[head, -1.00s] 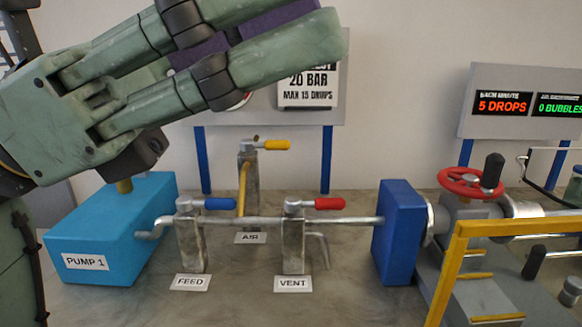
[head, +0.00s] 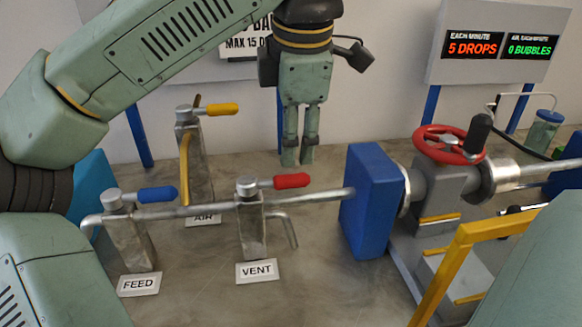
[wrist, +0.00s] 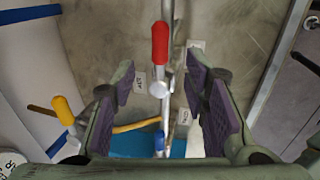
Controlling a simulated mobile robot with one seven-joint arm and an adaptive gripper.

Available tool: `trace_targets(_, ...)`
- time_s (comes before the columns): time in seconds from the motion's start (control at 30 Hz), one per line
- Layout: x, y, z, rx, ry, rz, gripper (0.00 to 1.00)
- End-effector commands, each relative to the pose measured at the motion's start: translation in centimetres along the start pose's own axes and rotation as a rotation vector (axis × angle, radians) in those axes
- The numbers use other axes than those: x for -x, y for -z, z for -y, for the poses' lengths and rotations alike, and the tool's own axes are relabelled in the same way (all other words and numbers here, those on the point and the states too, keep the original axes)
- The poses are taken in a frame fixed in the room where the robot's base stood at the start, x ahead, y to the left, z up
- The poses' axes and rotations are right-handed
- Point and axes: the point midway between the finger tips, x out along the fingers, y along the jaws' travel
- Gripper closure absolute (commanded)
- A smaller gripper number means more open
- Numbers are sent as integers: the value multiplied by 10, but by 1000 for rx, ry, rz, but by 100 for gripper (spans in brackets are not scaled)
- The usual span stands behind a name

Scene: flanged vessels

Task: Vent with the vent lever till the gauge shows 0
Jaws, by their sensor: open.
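The vent lever (head: 291,181) has a red handle on a grey post behind the VENT label (head: 257,271). It lies level, along the pipe, pointing right. My gripper (head: 298,160) points down above and a little behind the red handle in the head view, apart from it. In the wrist view the red handle (wrist: 160,45) shows between the two open fingers, with nothing held. The gauge is hidden behind my arm in the head view. Part of a white round face (wrist: 10,168) shows at the wrist view's lower left corner, unreadable.
The blue feed lever (head: 157,194) and yellow air lever (head: 222,110) stand left of the vent. A blue block (head: 367,200), red handwheel (head: 449,144) and yellow frame (head: 470,240) are at right. The display (head: 502,46) reads 5 drops, 0 bubbles.

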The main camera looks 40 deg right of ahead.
Motion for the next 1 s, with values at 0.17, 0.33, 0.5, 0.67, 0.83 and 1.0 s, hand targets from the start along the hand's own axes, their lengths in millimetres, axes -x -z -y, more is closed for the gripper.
trace_targets(0.17,-35,-1,1,-4,6,5,59)
trace_targets(0.33,-63,-1,1,-3,4,5,59)
trace_targets(0.5,-81,-1,0,-1,2,4,59)
trace_targets(0.67,-87,-1,1,-1,1,4,59)
trace_targets(0.83,-87,-1,1,-1,0,4,59)
trace_targets(1.0,-87,-1,1,-1,1,5,68)
